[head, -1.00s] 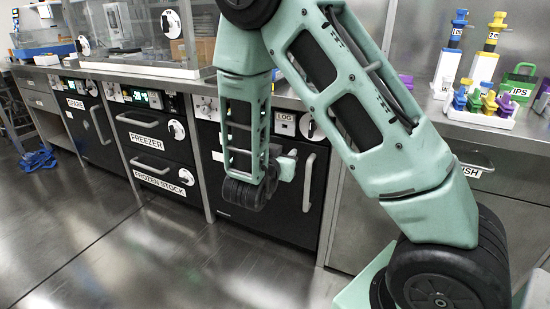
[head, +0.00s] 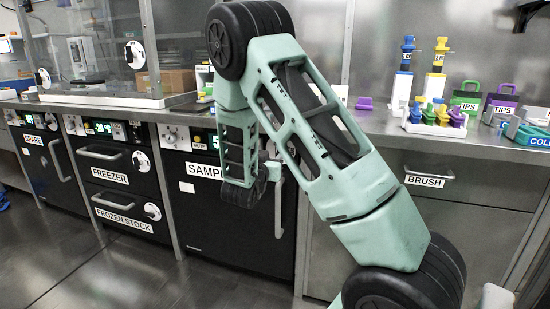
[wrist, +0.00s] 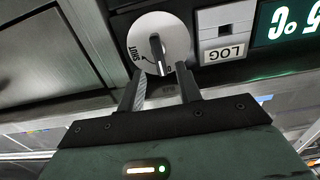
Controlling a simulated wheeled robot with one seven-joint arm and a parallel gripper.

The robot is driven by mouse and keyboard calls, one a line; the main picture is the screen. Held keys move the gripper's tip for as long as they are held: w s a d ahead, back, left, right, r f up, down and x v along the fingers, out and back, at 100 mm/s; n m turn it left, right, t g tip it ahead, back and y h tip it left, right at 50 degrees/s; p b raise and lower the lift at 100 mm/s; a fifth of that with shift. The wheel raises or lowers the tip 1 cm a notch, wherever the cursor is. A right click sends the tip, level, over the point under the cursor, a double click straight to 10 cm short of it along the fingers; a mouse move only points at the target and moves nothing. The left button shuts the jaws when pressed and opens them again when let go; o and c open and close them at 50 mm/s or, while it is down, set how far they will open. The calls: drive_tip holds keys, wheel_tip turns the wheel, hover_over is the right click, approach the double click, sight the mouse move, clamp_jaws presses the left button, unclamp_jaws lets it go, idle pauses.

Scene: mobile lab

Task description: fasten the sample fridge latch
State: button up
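The sample fridge is a black-fronted unit under the counter, with a partly covered label reading "SAMPL" (head: 205,171); its door looks flush with the frame. In the wrist view the latch (wrist: 146,31) is a white round dial with a black knob, seen upside down, with "SHUT" printed at its left edge. My gripper (wrist: 159,73) is open, its fingers on either side of the knob's near end, with gaps showing. I cannot tell whether either finger touches. In the head view my arm hides the latch and the fingers.
A LOG panel (wrist: 223,35) and a green display (wrist: 288,22) sit right of the dial. A freezer (head: 112,176) stands left of the fridge, a brush drawer (head: 430,182) to the right. The floor (head: 130,270) in front is clear.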

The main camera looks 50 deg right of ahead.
sight(277, 152)
drive_tip(key=shift+x, duration=1.85)
clamp_jaws()
